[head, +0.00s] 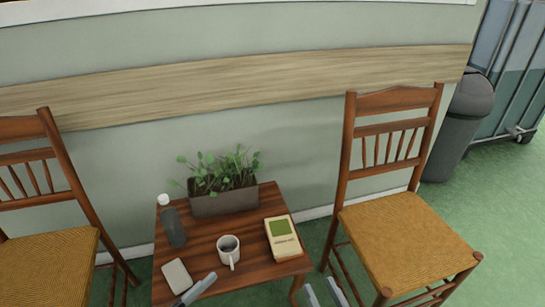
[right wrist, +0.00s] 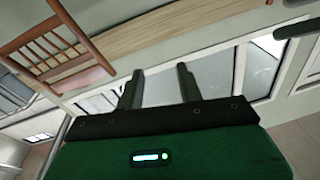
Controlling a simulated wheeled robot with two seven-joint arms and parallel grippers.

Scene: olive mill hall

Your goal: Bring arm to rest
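My right gripper (head: 321,287) shows at the bottom edge of the head view, right of the small table (head: 252,265) and in front of the right chair. Its two fingers are apart with nothing between them. The right wrist view also shows the open, empty fingers (right wrist: 161,88). A grey finger-like part at the table's front edge appears to be my left gripper (head: 199,287). Whether it is open or shut cannot be told. Most of both arms is out of view.
The table holds a planter (head: 222,202), a bottle (head: 173,225), a mug (head: 228,251), a green-and-cream box (head: 283,238) and a pale flat item (head: 177,276). Chairs stand left (head: 50,262) and right (head: 405,240). A grey bin (head: 460,125) stands behind. Green floor is clear at right.

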